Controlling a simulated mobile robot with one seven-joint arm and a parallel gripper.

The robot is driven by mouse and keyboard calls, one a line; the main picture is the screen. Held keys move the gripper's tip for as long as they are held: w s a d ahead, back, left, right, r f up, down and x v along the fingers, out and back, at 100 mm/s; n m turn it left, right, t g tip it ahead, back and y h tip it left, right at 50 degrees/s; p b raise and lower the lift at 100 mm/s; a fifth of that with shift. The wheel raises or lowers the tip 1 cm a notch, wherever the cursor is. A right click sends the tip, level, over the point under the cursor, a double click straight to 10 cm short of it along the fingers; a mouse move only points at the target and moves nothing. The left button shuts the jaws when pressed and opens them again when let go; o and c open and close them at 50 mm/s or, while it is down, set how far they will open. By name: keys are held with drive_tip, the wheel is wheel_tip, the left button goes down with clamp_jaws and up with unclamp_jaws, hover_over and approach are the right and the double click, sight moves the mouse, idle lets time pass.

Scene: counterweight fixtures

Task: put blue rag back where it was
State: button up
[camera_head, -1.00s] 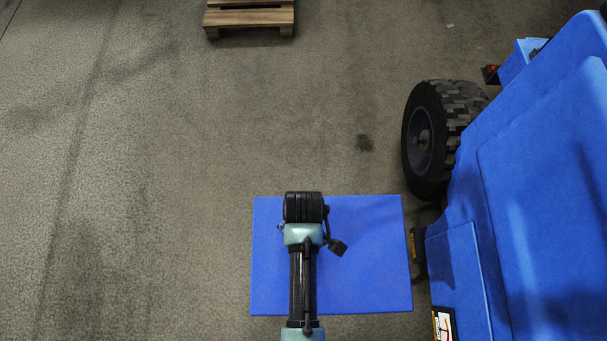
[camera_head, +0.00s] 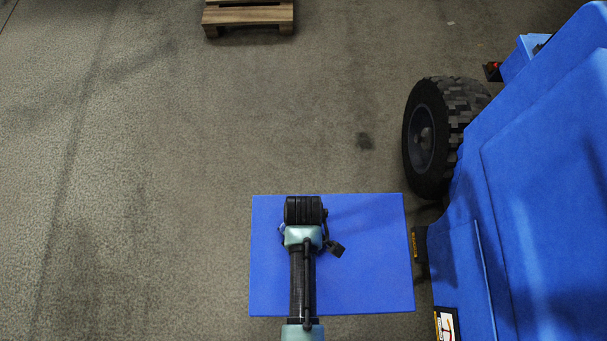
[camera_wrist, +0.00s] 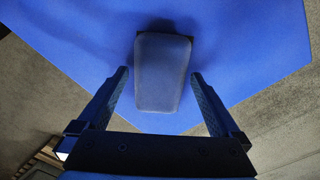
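My gripper (camera_wrist: 160,75) is open in the wrist view, with a finger on each side of a dull blue-grey block-like thing (camera_wrist: 163,72) with rounded corners. Gaps show between this thing and both fingertips. It stands out against a flat bright blue square surface (camera_wrist: 255,45). I cannot tell whether this thing is the blue rag. No other cloth is plain to see.
A large blue vehicle or machine (camera_head: 545,200) with a black tyre (camera_head: 430,140) stands close on the right of the blue square. A wooden pallet (camera_head: 248,14) lies at the top. The grey floor on the left and in the middle is clear.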

wheel_tip(320, 180, up, 12)
drive_tip(key=p, duration=0.5)
drive_tip(key=w+r+m+t, duration=0.2)
drive_tip(key=w+r+t, duration=0.4)
drive_tip(key=w+r, duration=0.7)
drive_tip(key=w+r+m+t, duration=0.1)
drive_tip(key=w+r+t, duration=0.4)
drive_tip(key=r, duration=0.7)
drive_tip(key=w+r+m+t, duration=0.25)
drive_tip(key=w+r, duration=0.35)
drive_tip(key=r, duration=0.5)
wheel_tip(320, 180, up, 17)
drive_tip(key=s+t, duration=0.2)
drive_tip(key=t, duration=0.4)
drive_tip(key=s+r+m+t, duration=0.1)
drive_tip(key=s+r+t, duration=0.3)
drive_tip(key=r, duration=0.6)
drive_tip(key=s+r+m+t, duration=0.2)
drive_tip(key=s+r+t, duration=0.2)
drive_tip(key=s+r, duration=0.4)
wheel_tip(320, 180, up, 3)
drive_tip(key=shift+a+f, duration=0.15)
drive_tip(key=shift+f, duration=0.05)
